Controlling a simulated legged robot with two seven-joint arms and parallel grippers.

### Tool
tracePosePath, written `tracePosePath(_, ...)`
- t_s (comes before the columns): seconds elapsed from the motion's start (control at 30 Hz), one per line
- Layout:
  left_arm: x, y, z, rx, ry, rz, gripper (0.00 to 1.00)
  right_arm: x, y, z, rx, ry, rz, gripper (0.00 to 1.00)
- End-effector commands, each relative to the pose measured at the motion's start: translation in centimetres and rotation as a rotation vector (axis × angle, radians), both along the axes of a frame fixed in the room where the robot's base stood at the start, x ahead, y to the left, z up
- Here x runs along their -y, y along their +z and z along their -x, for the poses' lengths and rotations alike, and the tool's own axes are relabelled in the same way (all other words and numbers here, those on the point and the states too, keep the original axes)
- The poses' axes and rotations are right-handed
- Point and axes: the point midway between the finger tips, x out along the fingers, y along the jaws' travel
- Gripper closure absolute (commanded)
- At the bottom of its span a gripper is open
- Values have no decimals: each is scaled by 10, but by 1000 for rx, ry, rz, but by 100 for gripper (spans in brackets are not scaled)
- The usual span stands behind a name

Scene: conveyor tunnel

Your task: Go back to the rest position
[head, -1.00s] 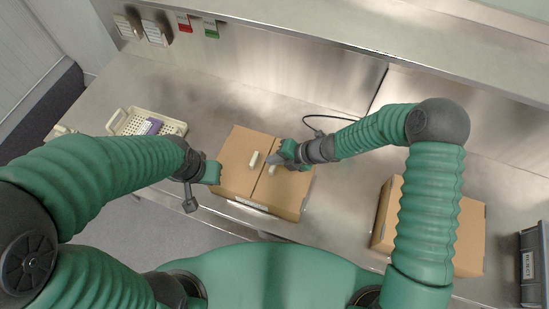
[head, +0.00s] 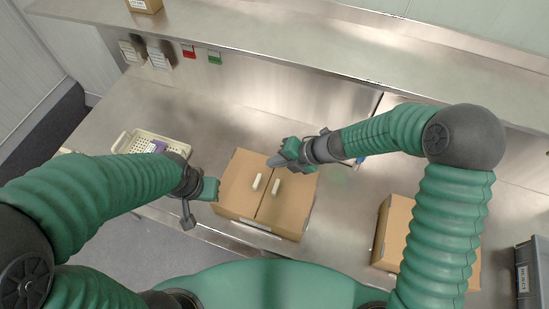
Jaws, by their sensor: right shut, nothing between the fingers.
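My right gripper (head: 278,160) is shut and empty, just above the far right part of a closed cardboard box (head: 238,196). Two small pale handles or blocks (head: 257,181) sit on the box top, one on each side of its middle seam. My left gripper (head: 190,220) hangs to the left of the box, over the front edge of the counter. Its fingers are small and partly hidden, so I cannot tell whether they are open or shut.
A cream basket (head: 128,144) with a purple item stands on the counter at the left. A second cardboard box (head: 394,232) is partly behind my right arm. A dark bin (head: 530,270) stands at the far right. A metal shelf (head: 300,45) runs along the back.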

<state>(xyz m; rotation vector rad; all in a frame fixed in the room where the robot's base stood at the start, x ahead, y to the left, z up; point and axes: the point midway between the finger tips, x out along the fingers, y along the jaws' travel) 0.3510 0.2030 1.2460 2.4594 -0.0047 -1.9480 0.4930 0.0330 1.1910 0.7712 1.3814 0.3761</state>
Motion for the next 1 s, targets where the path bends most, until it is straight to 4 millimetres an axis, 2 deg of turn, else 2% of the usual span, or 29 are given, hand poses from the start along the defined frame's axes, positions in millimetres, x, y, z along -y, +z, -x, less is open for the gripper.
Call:
tracePosePath(0.13, 0, 0, 0, 0, 0, 0, 100, 1, 5, -1, -2, -1, 1, 100)
tracePosePath(0.23, 0, -5, 0, 1, 0, 0, 100, 3, -1, 2, 24, 34, 20, 100)
tracePosePath(0.27, 0, -10, 0, 1, -1, 0, 100, 5, -6, 4, 52, 71, 40, 100)
tracePosePath(0.37, 0, -38, 0, 1, -1, 0, 100, 26, -31, 21, 237, 339, 176, 100)
tracePosePath(0.47, 1, -77, 0, 0, -1, 0, 100, 64, -64, 48, 508, 802, 375, 100)
tracePosePath(0.6, 1, -126, 0, 0, 0, 0, 100, 124, -101, 84, 848, 1564, 604, 100)
tracePosePath(0.67, 1, -147, 0, 0, 0, 0, 100, 149, -114, 97, 962, 1906, 663, 100)
tracePosePath(0.7, 1, -159, 0, 0, 0, 0, 100, 165, -122, 106, 1025, 2132, 684, 100)
tracePosePath(0.83, 1, -189, 0, 0, 0, 0, 100, 203, -139, 128, 1158, 2768, 662, 100)
tracePosePath(0.87, 1, -194, 0, 0, 0, 0, 100, 209, -141, 132, -1149, -2820, -629, 100)
tracePosePath(1.0, 1, -200, 0, 0, 0, 0, 100, 224, -143, 141, -993, -2618, -464, 100)
